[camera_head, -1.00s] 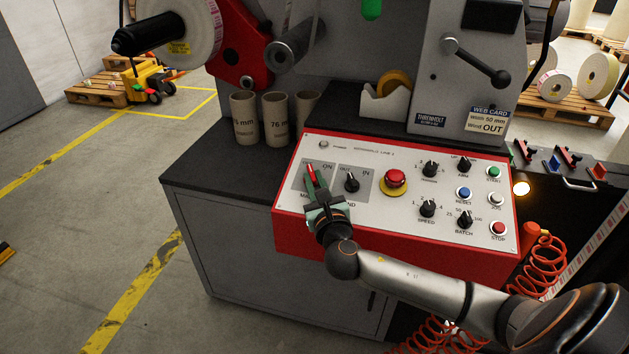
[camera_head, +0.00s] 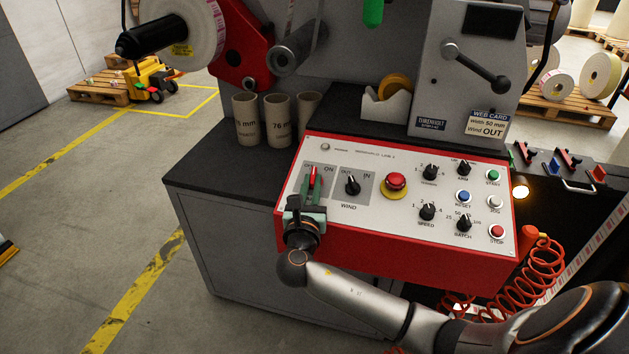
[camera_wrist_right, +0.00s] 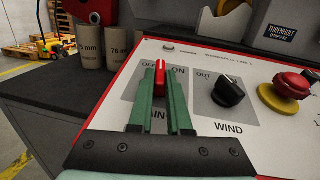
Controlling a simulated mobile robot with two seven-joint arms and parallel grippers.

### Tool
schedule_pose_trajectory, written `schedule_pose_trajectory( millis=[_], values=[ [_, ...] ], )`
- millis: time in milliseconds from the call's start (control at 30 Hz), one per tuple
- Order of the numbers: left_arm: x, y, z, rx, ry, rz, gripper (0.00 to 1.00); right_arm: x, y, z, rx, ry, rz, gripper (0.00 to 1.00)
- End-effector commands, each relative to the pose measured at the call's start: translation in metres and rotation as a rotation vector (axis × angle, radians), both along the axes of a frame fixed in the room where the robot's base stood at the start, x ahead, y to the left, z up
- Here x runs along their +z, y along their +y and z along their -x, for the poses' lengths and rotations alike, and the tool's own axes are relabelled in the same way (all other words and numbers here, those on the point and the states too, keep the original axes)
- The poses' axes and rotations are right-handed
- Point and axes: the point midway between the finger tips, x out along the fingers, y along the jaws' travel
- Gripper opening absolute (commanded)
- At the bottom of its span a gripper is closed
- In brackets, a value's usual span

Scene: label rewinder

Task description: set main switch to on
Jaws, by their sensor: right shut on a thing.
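The main switch (camera_head: 314,176) is a red handle on a grey plate at the left of the control panel. It also shows in the right wrist view (camera_wrist_right: 160,77). My right gripper (camera_head: 313,186) has its green fingers on both sides of the red handle and is shut on it. The handle stands about upright in the picture, between the partly covered label at its left and the ON label (camera_wrist_right: 179,70) at its right. The MAIN label below is mostly hidden by the fingers. My left gripper is not in view.
The black WIND knob (camera_head: 352,185) is close to the right of the main switch. A red emergency button (camera_head: 396,181) and several other knobs and buttons are further right. Cardboard cores (camera_head: 278,120) stand behind the panel on the dark bench top (camera_head: 225,172).

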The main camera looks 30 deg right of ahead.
Motion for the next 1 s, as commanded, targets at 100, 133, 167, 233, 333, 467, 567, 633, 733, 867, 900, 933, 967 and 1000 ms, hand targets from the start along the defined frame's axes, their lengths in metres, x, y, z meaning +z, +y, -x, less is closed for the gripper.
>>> schedule_pose_trajectory(
  millis=[100,133,167,233,333,467,567,633,733,867,900,933,967,1000],
  values=[
    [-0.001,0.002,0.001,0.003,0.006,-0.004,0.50,0.000,0.005,-0.003,-0.106,-0.021,-0.026,0.00],
    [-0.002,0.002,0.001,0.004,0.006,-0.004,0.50,0.000,0.005,-0.004,-0.134,-0.027,-0.030,0.00],
    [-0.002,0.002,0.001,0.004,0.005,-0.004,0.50,-0.001,0.006,-0.004,-0.161,-0.033,-0.035,0.00],
    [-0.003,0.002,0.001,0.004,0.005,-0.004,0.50,-0.001,0.007,-0.005,-0.225,-0.046,-0.046,0.00],
    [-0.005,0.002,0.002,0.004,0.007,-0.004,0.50,-0.001,0.008,-0.007,-0.312,-0.064,-0.060,0.00],
    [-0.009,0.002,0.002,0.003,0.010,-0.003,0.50,-0.002,0.009,-0.010,-0.414,-0.088,-0.079,0.00],
    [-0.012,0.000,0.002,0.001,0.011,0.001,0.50,-0.002,0.009,-0.011,-0.484,-0.103,-0.090,0.00],
    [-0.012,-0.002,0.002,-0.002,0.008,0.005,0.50,-0.002,0.009,-0.012,-0.526,-0.112,-0.098,0.00],
    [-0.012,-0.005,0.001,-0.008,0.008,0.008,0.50,-0.001,0.009,-0.013,-0.575,-0.122,-0.106,0.00],
    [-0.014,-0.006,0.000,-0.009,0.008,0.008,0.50,-0.001,0.009,-0.014,-0.622,-0.132,-0.114,0.00],
    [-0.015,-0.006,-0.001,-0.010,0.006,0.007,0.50,-0.001,0.009,-0.014,-0.633,-0.134,-0.117,0.00],
    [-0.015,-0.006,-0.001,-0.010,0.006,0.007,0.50,-0.001,0.009,-0.014,-0.640,-0.135,-0.118,0.00],
    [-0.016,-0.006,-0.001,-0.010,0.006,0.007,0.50,-0.001,0.009,-0.014,-0.646,-0.137,-0.119,0.00],
    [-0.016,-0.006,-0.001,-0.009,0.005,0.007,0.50,0.000,0.009,-0.014,-0.653,-0.140,-0.121,0.00]
  ],
)
